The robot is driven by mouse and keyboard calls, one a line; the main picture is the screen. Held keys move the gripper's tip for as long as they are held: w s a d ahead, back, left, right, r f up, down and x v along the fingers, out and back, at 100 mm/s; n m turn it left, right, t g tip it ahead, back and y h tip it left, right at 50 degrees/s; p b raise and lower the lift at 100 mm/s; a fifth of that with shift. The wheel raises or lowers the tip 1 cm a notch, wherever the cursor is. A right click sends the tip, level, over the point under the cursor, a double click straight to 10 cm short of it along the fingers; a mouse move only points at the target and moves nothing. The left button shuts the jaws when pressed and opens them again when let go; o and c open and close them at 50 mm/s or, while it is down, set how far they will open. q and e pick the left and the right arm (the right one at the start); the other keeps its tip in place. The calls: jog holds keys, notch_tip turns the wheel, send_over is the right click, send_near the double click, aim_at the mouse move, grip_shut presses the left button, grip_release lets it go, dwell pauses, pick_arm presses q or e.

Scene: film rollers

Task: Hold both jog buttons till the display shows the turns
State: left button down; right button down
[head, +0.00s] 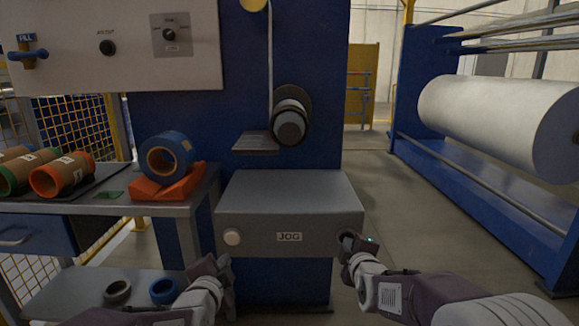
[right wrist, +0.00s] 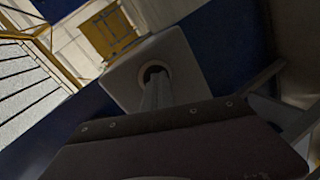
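The grey jog box (head: 290,210) with a JOG label stands in the middle of the head view. Its left jog button (head: 232,237) is pale, round and uncovered. My left gripper (head: 226,262) is below and slightly left of that button, apart from it; its finger opening is unclear. My right gripper (head: 349,240) is at the box's right front edge and hides the right button there. In the right wrist view its fingers (right wrist: 157,92) are together and their tips reach a dark round ring, the right jog button (right wrist: 153,71). Whether it is pressed cannot be told. No turns display is readable.
A dark roller (head: 290,122) with a white strip is above the box. A side table (head: 110,205) at left holds orange-ended cores (head: 62,175) and a blue roll (head: 166,158) on an orange cradle. A control panel (head: 110,45) is upper left. A large white roll (head: 495,115) stands right.

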jog(key=s, duration=0.7)
dwell(0.4)
